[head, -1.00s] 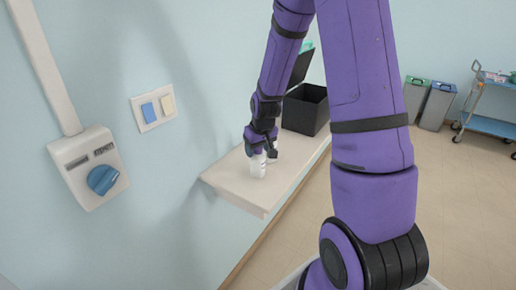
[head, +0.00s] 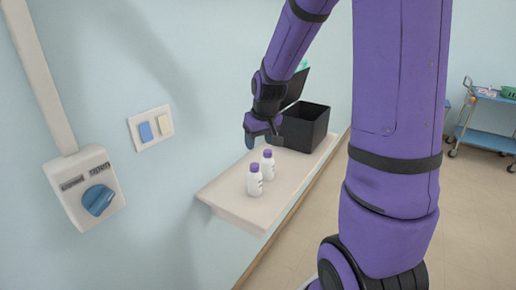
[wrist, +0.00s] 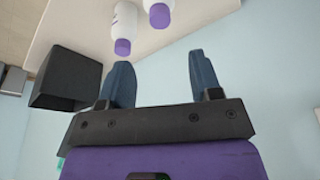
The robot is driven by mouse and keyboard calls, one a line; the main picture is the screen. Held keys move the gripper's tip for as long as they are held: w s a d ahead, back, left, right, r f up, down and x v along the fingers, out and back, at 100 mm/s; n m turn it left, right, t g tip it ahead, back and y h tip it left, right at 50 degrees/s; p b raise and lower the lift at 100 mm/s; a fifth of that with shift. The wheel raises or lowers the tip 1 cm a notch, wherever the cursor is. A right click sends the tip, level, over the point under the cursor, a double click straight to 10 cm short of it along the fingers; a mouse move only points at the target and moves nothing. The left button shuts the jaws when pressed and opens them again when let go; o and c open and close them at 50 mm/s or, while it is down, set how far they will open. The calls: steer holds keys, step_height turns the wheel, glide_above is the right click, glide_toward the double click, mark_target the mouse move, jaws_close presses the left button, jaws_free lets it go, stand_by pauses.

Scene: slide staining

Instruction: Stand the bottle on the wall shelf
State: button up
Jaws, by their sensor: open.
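Two white bottles with purple caps stand upright on the wall shelf (head: 226,197). The nearer bottle (head: 254,181) is close to the shelf's near end, and the other bottle (head: 268,165) stands just behind it to the right. I cannot tell which of them the task means. My gripper (head: 264,140) is open and empty, above and behind the bottles, apart from both. In the wrist view its two blue fingers (wrist: 160,80) are spread, with the bottles (wrist: 124,28) and (wrist: 159,14) beyond the fingertips.
A black open box (head: 306,128) stands on the shelf behind the bottles, close to my gripper. On the wall are a switch plate (head: 151,128) and a box with a blue knob (head: 88,190). A blue trolley (head: 490,140) stands far right.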

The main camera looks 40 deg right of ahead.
steer(key=s+a+r+n+t, duration=0.1)
steer(key=s+a+r, duration=0.85)
steer(key=r, duration=0.25)
steer(key=s+a+r, duration=0.1)
steer(key=s+r, duration=0.1)
steer(key=s, duration=0.4)
steer(key=s+a+r+t, duration=0.1)
steer(key=s+a+r, duration=0.1)
steer(key=s, duration=0.5)
steer(key=shift+s+a+r+n+y, duration=0.15)
steer(key=shift+s+r+n+y, duration=0.05)
steer(key=shift+r+n+y, duration=0.1)
